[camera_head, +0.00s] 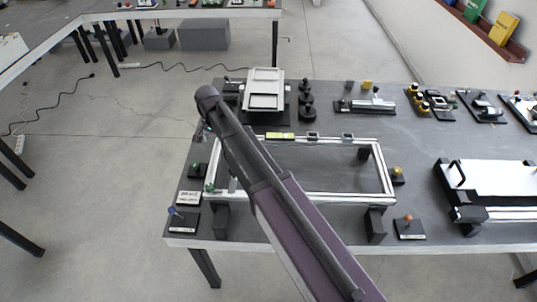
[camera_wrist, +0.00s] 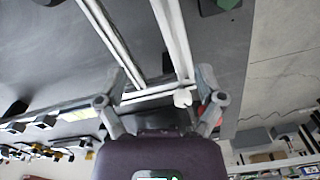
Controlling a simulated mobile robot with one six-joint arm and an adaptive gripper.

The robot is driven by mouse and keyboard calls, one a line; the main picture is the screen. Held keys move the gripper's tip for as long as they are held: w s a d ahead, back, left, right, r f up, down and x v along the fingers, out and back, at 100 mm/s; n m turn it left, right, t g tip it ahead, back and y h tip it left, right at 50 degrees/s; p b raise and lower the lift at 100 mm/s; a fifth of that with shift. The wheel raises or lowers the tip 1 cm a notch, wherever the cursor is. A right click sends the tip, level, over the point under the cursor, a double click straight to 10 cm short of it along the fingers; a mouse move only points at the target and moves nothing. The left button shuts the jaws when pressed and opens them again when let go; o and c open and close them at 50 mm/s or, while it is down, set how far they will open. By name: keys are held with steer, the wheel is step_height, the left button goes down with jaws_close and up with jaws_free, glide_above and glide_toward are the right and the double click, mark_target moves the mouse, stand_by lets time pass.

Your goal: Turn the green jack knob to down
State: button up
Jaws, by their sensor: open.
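The green jack knob (camera_head: 196,167) shows small on a dark base, just outside the left end of the silver frame (camera_head: 300,198) in the head view. Its up or down setting is too small to read. In the wrist view a green patch on a dark block (camera_wrist: 229,4) is cut off at the top edge; I cannot tell if it is this knob. My gripper (camera_wrist: 160,104) is open and empty in the wrist view, with the frame's rails and a corner beyond its fingers. In the head view my arm hides most of the gripper, near the frame's left end.
A blue jack knob (camera_head: 173,211), an orange one (camera_head: 408,218) and a yellow one (camera_head: 397,171) stand around the frame. A yellow-green level (camera_head: 280,135) lies by its back rail. A white stacked fixture (camera_head: 264,90) stands behind. Open floor lies left of the table.

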steer(key=s+d+f+n, duration=0.1)
steer(key=s+d, duration=0.1)
steer(key=d, duration=0.7)
steer(key=s+d+n+b, duration=0.1)
steer(key=s+d, duration=0.2)
steer(key=d, duration=0.6)
steer(key=shift+s+d+f+b, duration=0.3)
steer(key=shift+f, duration=0.05)
steer(key=s+d+n, duration=0.2)
steer(key=s+d, duration=0.8)
steer(key=d, duration=0.4)
steer(key=shift+s+d, duration=0.2)
steer(key=shift+s, duration=0.05)
stand_by(1.4)
steer(key=c, duration=0.4)
steer(key=shift+s, duration=0.15)
